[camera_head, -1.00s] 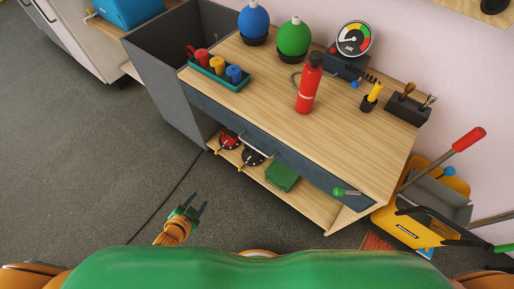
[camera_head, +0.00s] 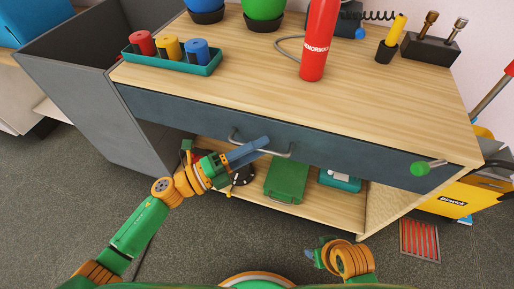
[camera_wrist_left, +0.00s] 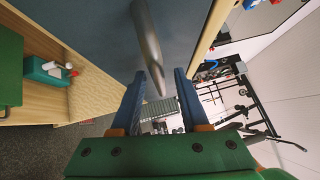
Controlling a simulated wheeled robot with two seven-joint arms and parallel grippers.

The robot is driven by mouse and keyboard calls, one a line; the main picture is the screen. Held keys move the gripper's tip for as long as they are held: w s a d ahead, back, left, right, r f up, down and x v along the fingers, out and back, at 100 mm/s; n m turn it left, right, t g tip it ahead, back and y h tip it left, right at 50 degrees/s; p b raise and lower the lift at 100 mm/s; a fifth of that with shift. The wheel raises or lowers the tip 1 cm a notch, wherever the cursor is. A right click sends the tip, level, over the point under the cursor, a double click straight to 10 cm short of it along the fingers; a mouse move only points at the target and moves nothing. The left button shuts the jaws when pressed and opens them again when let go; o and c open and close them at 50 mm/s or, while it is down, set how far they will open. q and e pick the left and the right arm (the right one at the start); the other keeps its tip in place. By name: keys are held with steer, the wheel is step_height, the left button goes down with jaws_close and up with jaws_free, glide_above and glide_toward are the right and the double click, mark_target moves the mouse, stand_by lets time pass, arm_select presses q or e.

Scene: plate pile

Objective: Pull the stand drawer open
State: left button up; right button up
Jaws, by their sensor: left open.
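The stand (camera_head: 270,80) has a light wood top and a dark blue-grey drawer front (camera_head: 345,155), which sits flush under the top. A grey bar handle (camera_head: 281,154) is on the drawer front. My left gripper (camera_head: 263,146) is open at the handle, its blue-grey fingers overlapping the handle's middle. In the left wrist view, the handle bar (camera_wrist_left: 148,45) reaches down between the two parted fingers (camera_wrist_left: 168,78); contact cannot be told. My right gripper (camera_head: 316,254) is low in front of the stand, partly in view, and its jaw opening is unclear.
The top holds a teal tray (camera_head: 175,62) with coloured cylinders, a red extinguisher (camera_head: 318,45) and a tool block (camera_head: 430,48). A green-handled knob (camera_head: 428,167) is at the drawer's right. A green box (camera_head: 287,180) lies on the lower shelf. A yellow bin (camera_head: 465,197) stands right.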

arm_select(q)
jaws_close()
stand_by(1.4)
